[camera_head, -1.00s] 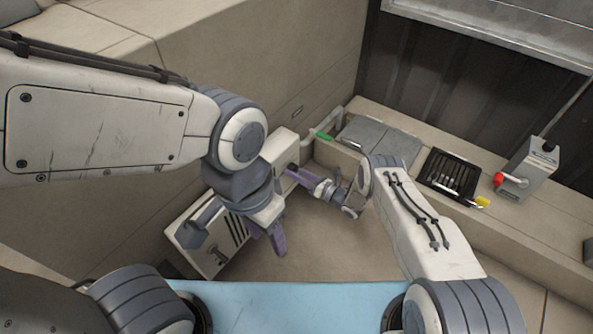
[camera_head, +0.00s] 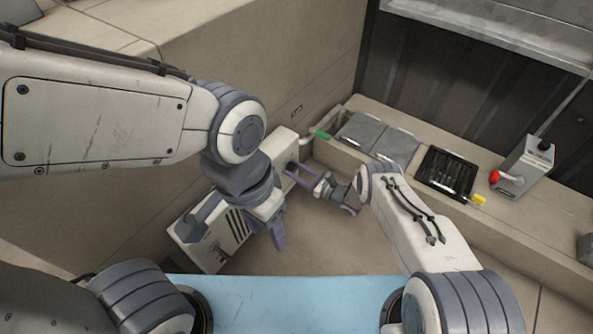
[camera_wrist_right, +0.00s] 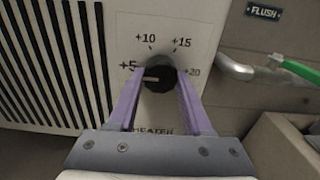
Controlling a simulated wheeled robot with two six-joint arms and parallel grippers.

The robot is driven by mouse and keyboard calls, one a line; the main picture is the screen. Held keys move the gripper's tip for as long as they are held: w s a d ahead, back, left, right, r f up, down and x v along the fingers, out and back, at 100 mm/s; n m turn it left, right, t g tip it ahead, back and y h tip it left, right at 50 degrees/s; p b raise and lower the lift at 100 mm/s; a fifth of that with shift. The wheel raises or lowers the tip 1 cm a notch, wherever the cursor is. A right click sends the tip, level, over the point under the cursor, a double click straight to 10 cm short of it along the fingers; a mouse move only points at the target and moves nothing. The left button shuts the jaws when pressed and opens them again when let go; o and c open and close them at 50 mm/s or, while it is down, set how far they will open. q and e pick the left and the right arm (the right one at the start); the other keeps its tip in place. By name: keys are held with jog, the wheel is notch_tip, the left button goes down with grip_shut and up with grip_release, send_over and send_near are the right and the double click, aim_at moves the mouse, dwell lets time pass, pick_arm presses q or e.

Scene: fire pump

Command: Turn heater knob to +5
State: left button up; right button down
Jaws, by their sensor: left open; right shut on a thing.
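The heater knob (camera_wrist_right: 158,74) is round and black, on a white heater panel (camera_wrist_right: 190,22) in the right wrist view. Its pale pointer mark points left, close to the "+5" label. The labels +10, +15 and +20 run around the knob to the right. My right gripper (camera_wrist_right: 158,82) is shut on the knob, with one purple finger on each side. In the head view the right gripper (camera_head: 292,172) reaches the heater's (camera_head: 205,258) upper end, and the knob is mostly hidden there. My left gripper (camera_head: 232,228) is open and empty in front of the heater's slatted face.
A pipe with a green-handled valve (camera_head: 322,135) lies close beside the heater, under a FLUSH sign (camera_wrist_right: 263,12). A counter at right holds grey lids (camera_head: 378,138), a black grille (camera_head: 447,172) and a grey box with a red knob (camera_head: 495,177). Floor below the arms is clear.

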jog(key=shift+s+f, duration=0.15)
jog(key=shift+c, duration=1.6)
grip_release()
jog(key=p+v, duration=0.5)
jog(key=v, duration=0.5)
jog(key=shift+d, duration=0.15)
